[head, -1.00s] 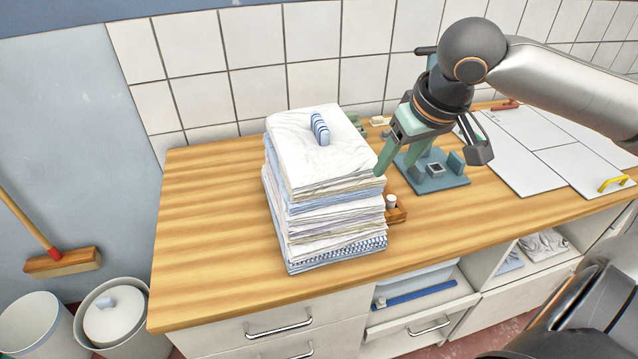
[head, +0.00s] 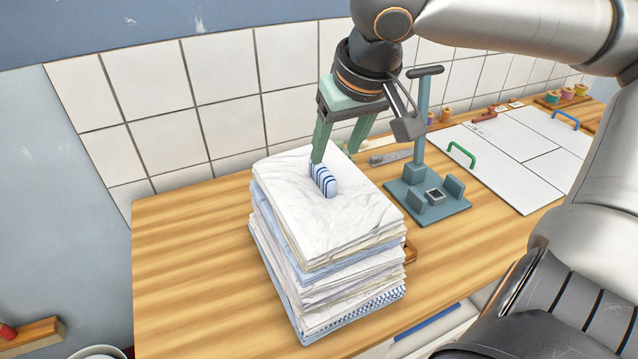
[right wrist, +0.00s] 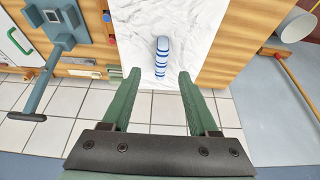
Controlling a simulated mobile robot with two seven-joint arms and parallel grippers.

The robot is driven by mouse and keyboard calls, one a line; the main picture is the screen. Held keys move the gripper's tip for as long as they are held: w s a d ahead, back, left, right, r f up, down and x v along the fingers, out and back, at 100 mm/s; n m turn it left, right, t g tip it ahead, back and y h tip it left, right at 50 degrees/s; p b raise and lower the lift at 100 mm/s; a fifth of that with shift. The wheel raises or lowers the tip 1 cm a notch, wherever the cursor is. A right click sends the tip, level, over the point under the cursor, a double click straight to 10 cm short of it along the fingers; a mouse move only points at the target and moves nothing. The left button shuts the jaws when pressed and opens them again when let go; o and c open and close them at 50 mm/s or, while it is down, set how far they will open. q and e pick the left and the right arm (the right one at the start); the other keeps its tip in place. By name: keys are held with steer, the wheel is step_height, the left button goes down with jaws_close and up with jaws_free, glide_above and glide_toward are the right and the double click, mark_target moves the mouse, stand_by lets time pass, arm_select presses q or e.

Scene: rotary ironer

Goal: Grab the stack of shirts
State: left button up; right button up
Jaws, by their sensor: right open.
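The stack of shirts (head: 330,245) is a tall pile of folded white and pale blue cloth on the wooden counter. A small blue-and-white striped piece (head: 323,180) lies on its top; it also shows in the right wrist view (right wrist: 161,58). My right gripper (head: 336,155) is over the back part of the stack's top, with its green fingers pointing down. It is open and empty, and the striped piece appears ahead of the gap between the fingers in the right wrist view (right wrist: 156,75). I cannot tell whether the fingertips touch the cloth. My left gripper is not in view.
A grey-green stand (head: 428,200) with a T-shaped post stands right of the stack. White panels (head: 520,150) with coloured handles lie farther right. A tiled wall (head: 200,110) rises behind. The wooden counter (head: 190,250) is clear left of the stack.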

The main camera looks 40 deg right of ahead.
mark_target(323, 168)
steer(key=shift+w+x, duration=0.2)
steer(key=shift+x, duration=1.85)
steer(key=shift+w+x, duration=0.2)
steer(key=shift+x, duration=1.85)
steer(key=shift+r, duration=0.15)
steer(key=shift+c, duration=0.3)
jaws_close()
steer(key=shift+r, duration=0.15)
